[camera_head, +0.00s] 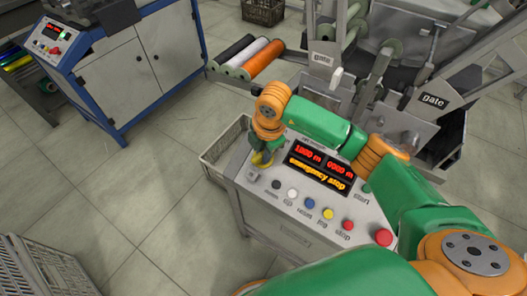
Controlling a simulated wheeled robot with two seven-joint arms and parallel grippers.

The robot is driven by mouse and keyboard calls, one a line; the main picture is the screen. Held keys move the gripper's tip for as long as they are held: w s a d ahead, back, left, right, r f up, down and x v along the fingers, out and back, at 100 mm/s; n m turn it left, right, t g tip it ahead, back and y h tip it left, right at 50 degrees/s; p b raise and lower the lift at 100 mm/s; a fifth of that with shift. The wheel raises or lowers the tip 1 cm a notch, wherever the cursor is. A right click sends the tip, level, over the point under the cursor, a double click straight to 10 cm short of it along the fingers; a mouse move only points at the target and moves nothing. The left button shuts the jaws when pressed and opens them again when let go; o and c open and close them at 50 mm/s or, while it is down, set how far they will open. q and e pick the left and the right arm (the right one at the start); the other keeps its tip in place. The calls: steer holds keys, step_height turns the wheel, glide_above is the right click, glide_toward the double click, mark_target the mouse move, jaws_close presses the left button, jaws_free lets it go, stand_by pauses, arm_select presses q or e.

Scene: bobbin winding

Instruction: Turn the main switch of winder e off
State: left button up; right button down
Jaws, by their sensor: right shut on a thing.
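The control panel (315,222) of the near winder fills the middle of the head view. Its display (321,167) reads 1000 m, 0000 m and "emergency stop". My right gripper (262,158) points down at the panel's upper left corner, shut on what appears to be the main switch. The gripper hides most of the switch, so its position cannot be told. No letter naming the winder is readable. My left gripper is not in view.
A row of coloured buttons ends at a large red button (383,237) on the panel's right. Gates (322,58) and rollers stand behind. A blue-framed cabinet (140,62) is at upper left. A grey crate (42,268) is at lower left. The floor between is clear.

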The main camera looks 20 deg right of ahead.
steer(key=n, duration=0.1)
steer(key=n+g, duration=0.1)
steer(key=n, duration=0.1)
steer(key=n+h, duration=0.1)
steer(key=shift+w+a+n+g+b, duration=0.1)
steer(key=shift+w+n+g+b, duration=0.2)
steer(key=shift+n+b, duration=0.1)
steer(key=n+b, duration=0.1)
steer(key=n, duration=0.1)
steer(key=n+g+h+b, duration=0.1)
steer(key=n, duration=0.2)
steer(key=shift+a+h, duration=0.2)
steer(key=shift+h, duration=0.1)
steer(key=shift+n, duration=0.3)
steer(key=c, duration=0.8)
jaws_free()
steer(key=shift+o, duration=0.2)
step_height(320, 180, up, 7)
steer(key=a, duration=0.1)
steer(key=shift+w+a, duration=0.2)
steer(key=shift+w, duration=0.15)
steer(key=shift+f, duration=0.1)
